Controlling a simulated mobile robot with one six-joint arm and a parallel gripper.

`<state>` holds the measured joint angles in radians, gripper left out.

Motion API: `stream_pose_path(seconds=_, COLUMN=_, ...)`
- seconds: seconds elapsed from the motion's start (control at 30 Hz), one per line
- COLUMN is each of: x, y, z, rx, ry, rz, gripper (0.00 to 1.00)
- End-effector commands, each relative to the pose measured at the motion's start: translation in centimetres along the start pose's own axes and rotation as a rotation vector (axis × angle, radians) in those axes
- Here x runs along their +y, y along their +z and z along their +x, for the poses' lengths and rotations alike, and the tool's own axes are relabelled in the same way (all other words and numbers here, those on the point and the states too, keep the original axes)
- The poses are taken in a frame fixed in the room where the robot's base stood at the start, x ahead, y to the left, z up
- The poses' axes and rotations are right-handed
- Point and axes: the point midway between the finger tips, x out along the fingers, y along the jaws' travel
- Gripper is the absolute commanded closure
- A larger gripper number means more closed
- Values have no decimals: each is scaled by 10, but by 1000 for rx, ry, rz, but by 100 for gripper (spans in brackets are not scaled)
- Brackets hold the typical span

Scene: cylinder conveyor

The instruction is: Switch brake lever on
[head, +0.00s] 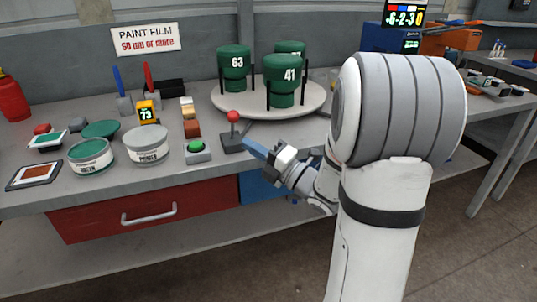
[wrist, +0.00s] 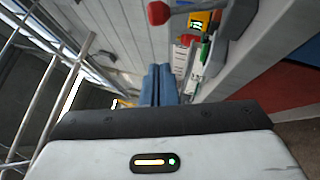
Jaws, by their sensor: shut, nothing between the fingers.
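The brake lever (head: 233,129) has a red ball knob on a thin upright stem, rising from a dark base near the front edge of the bench. Its red knob also shows in the wrist view (wrist: 158,13), at the top, just left of centre. My gripper (head: 248,146) has blue fingers and is shut and empty. In the head view the fingertips are just right of the lever and below its knob. In the wrist view the closed fingers (wrist: 160,86) point toward the lever. I cannot tell whether they touch its stem.
A green push button (head: 196,147) sits left of the lever. Behind stands a round turntable (head: 220,101) with three green numbered cylinders. Paint tins, including the primer tin (head: 147,147), are further left. A red drawer (head: 100,213) is below the bench. Free room lies in front of the bench.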

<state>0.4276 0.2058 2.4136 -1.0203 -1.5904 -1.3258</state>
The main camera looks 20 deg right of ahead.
Motion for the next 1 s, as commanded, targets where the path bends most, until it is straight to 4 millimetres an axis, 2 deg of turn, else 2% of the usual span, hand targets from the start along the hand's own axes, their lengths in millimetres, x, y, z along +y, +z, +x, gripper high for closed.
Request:
stream_pose_path(seconds=0.03, x=1, y=-1, z=12, rx=6, ry=2, rz=1, gripper=100)
stream_pose_path(seconds=0.13, x=1, y=-2, z=32, rx=4, ry=2, rz=3, gripper=100)
stream_pose_path(seconds=0.3, x=0, y=20, z=47, rx=-1, ry=0, rz=0, gripper=100)
stream_pose_path(seconds=0.5, x=0, y=28, z=55, rx=-1, ry=-1, rz=0, gripper=100)
stream_pose_path(seconds=1.0, x=2, y=29, z=58, rx=0, ry=-13, rz=11, gripper=100)
